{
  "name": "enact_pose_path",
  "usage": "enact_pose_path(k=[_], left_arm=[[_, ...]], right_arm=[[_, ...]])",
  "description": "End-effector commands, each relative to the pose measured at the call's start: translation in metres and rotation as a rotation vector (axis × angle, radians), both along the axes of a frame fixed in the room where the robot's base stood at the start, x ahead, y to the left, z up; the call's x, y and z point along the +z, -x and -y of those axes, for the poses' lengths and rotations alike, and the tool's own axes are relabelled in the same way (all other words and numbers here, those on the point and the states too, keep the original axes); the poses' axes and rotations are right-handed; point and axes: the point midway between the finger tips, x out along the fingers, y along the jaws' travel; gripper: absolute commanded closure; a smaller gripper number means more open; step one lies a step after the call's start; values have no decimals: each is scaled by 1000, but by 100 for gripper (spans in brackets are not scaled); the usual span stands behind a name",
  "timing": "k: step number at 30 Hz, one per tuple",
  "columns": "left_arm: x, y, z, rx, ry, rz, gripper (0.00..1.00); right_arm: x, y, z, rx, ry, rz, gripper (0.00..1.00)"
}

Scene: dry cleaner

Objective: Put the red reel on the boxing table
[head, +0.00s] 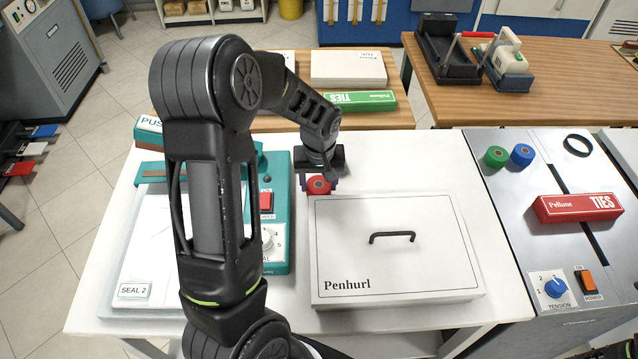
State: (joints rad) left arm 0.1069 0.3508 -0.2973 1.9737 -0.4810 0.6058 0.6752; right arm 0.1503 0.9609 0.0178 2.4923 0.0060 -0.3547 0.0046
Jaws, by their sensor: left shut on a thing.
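The red reel (318,186) shows just behind the white Penhurl box (395,280), at the back of the white table (425,170). My left gripper (321,177) reaches down over it from my arm and is shut on it. The fingertips are small and partly hidden; I cannot tell whether the reel touches the table. Small purple patches show beside the reel. Behind stands a wooden table (395,120) with boxes on it; no label shows which table is the boxing table.
A teal sealing machine (279,235) stands left of the Penhurl box, partly behind my arm. A green ties box (362,101) lies on the wooden table. On the right, a grey machine bears a green reel (496,157), a blue reel (522,155) and a red ties box (578,208).

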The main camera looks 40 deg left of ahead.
Motion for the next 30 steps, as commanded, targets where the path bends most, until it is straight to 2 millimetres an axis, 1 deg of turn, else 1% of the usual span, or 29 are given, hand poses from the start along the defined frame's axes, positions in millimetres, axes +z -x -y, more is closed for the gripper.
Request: enact_pose_path(k=[1,3,11,14,15,21,23,30], left_arm=[[-6,1,0,-1,0,-2,91],[-11,0,0,-1,1,-1,91],[-12,0,0,-1,0,1,91],[-16,0,0,-1,0,1,91],[-15,0,0,-1,0,1,42],[-14,0,0,-1,0,1,26],[-14,0,0,-1,0,1,22],[-13,0,0,-1,0,1,22]], right_arm=[[2,0,0,0,1,0,64],[2,0,0,0,1,-1,64],[1,0,0,0,1,-1,64],[-2,0,0,0,0,0,64],[-2,0,0,0,0,0,64],[-1,0,0,0,0,0,64],[-1,0,0,0,0,0,64],[0,0,0,0,0,0,64]])
